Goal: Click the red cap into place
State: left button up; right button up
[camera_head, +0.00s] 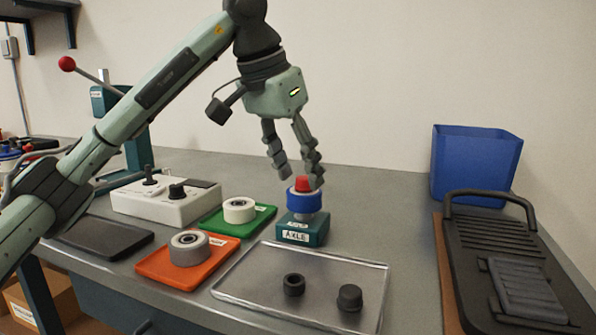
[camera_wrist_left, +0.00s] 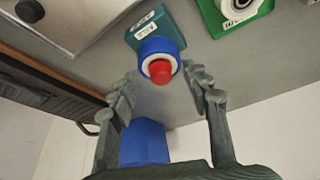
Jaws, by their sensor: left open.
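The red cap (camera_head: 304,184) sits on top of a blue wheel (camera_head: 304,200) with a white hub, which is on a teal stand labelled AXLE (camera_head: 302,231). I cannot tell whether the cap is fully seated. My left gripper (camera_head: 300,178) is open above the stand, its fingertips near the cap's height and spread around it in the head view. In the left wrist view the red cap (camera_wrist_left: 161,72) and blue wheel (camera_wrist_left: 158,47) lie ahead of the open fingers (camera_wrist_left: 168,85), with gaps on both sides. My right gripper is not in view.
A clear tray (camera_head: 330,262) with two black pieces lies in front of the stand. An orange tray (camera_head: 160,268) and a green tray (camera_head: 262,216) hold wheels at left, near a white control box (camera_head: 135,203). A blue bin (camera_head: 475,160) and black ribbed plate (camera_head: 500,240) stand right.

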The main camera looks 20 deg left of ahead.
pick_arm(q)
jog(key=v, duration=1.1)
jog(key=shift+r, duration=0.1)
